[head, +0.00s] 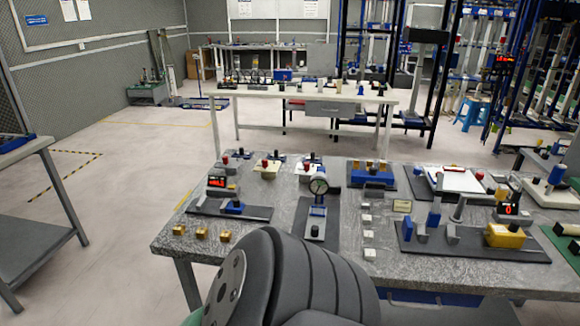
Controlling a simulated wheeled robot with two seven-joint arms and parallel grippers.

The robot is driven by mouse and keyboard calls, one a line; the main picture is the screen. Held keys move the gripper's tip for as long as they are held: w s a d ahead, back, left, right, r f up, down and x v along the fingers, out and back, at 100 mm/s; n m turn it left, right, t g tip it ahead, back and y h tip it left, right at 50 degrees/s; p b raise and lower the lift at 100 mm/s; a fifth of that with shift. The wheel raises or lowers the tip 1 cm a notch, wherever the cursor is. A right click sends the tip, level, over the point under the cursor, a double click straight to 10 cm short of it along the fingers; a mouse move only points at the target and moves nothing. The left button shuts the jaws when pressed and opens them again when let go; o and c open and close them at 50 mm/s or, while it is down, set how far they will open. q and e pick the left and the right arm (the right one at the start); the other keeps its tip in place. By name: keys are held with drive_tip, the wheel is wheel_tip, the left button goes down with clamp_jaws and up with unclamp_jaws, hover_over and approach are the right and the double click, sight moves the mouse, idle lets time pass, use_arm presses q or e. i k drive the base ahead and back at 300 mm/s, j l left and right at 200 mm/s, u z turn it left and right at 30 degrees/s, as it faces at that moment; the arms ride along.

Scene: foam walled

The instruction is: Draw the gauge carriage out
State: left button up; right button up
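A round dial gauge (318,187) stands upright near the middle of the speckled grey table (275,200). It sits above a blue and light-coloured carriage (317,209) on a narrow dark base plate (331,224). A thick dark grey link of my own arm rises from the bottom edge and covers the front of the table just before the plate. Neither of my grippers is in view.
Left of the gauge are a red digital display (217,182) with a blue block on a dark plate, and several brass cubes (201,234). Several white blocks (368,236) stand to its right. Farther right, a yellow block (505,236) sits on a larger dark plate.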

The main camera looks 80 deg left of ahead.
sight(315, 227)
drive_tip(key=j+u, duration=0.15)
drive_tip(key=u, duration=2.35)
